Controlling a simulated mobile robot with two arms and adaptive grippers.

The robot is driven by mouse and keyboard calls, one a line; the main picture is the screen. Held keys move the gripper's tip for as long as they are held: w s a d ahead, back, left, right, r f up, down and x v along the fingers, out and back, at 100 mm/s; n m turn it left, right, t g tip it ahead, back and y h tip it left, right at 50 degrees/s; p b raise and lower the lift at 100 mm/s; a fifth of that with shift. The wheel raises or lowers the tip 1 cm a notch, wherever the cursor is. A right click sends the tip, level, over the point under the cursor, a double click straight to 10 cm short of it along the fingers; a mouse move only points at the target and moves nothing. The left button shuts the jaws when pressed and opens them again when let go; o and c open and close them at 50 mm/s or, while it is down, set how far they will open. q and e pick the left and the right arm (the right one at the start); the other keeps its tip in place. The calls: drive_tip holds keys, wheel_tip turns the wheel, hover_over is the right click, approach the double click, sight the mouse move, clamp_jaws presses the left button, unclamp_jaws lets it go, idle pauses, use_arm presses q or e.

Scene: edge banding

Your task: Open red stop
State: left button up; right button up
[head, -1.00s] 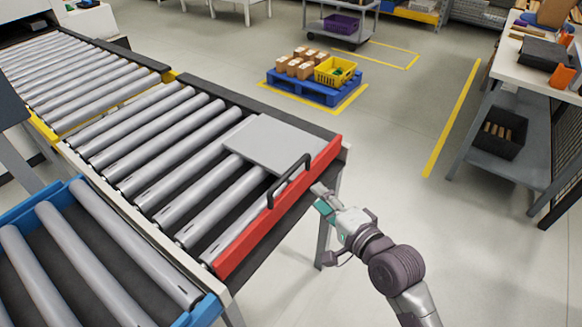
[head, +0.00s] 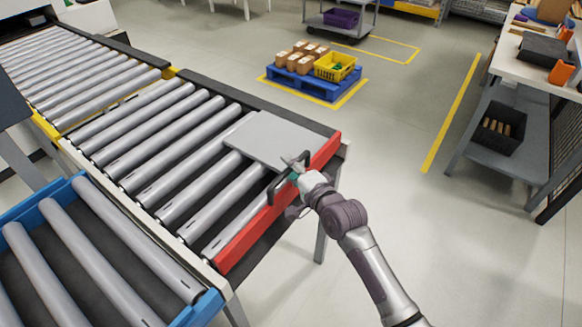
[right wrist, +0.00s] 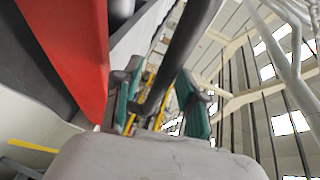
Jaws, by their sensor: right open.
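The red stop (head: 262,224) is a long red bar across the end of the roller conveyor, with a black handle (head: 274,190) on it. A grey flat panel (head: 268,138) lies on the rollers against its far part. My right gripper (head: 293,168) is at the handle, partly hiding it. In the right wrist view the black handle (right wrist: 190,45) runs between the two open green-padded fingers of my right gripper (right wrist: 158,98), and the red stop (right wrist: 75,50) is at left. Whether the fingers touch the handle is unclear. My left gripper is out of view.
A blue-edged roller section (head: 62,270) stands at the lower left. A blue pallet (head: 303,85) with boxes and a yellow crate (head: 335,66) is on the floor behind. A workbench (head: 520,150) stands at the right. The floor between is clear.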

clamp_jaws()
drive_tip(key=shift+f, duration=0.1)
idle(0.3)
